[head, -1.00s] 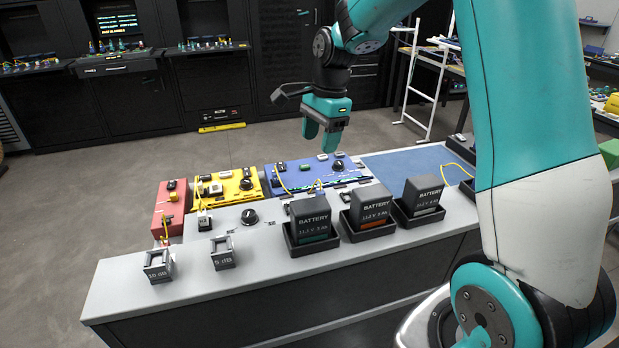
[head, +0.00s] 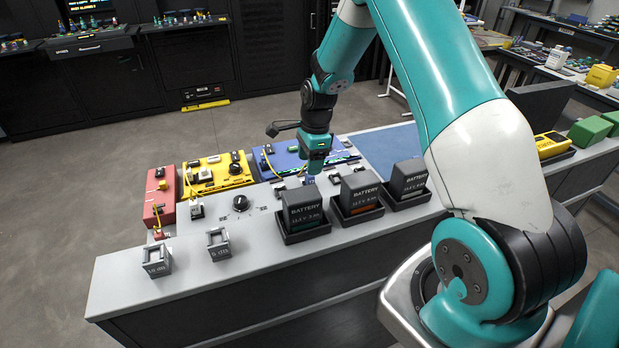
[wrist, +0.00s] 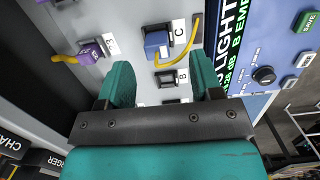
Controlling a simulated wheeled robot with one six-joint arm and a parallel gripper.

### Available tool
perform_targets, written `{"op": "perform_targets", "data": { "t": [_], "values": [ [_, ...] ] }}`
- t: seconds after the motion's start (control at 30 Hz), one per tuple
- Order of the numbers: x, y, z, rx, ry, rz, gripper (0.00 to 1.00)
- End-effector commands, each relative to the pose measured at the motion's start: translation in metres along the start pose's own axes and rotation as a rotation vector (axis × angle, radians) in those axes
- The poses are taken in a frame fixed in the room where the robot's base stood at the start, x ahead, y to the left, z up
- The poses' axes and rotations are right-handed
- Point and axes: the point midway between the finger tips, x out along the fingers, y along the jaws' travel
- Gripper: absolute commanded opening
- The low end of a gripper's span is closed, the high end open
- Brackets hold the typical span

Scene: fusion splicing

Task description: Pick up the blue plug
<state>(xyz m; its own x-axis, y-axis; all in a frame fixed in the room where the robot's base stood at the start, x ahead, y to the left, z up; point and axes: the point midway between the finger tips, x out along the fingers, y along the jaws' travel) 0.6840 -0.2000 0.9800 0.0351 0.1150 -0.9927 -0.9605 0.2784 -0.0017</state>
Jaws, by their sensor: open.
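The blue plug (wrist: 157,42) shows in the wrist view, seated at a socket beside a white label with C, with a yellow cable (wrist: 185,58) curving from it. My gripper (wrist: 163,86) is open, its two teal fingers spread and nothing between them. In the wrist view the plug lies just beyond the fingertips, roughly between them and apart from both. In the head view my gripper (head: 314,168) points down low over the bench, in front of the blue unit (head: 285,160) and behind the batteries. I cannot make out the plug clearly there.
A purple plug (wrist: 92,50) with a yellow cable sits left of the blue one. An empty socket (wrist: 168,78) labelled B lies nearer the fingers. Batteries (head: 303,210) in dark holders stand close to my gripper. The bench front left (head: 130,295) is clear.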

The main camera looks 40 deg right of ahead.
Motion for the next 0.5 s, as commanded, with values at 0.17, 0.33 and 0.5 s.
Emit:
{"op": "perform_targets", "data": {
  "t": [0.17, 0.33, 0.5],
  "values": [
    [0.024, 0.006, -0.004, -0.001, 0.0, 0.008, 0.6],
    [0.044, 0.004, -0.003, -0.003, 0.0, 0.003, 0.6],
    [0.047, 0.004, -0.003, -0.003, 0.0, 0.001, 0.6]
  ]
}}
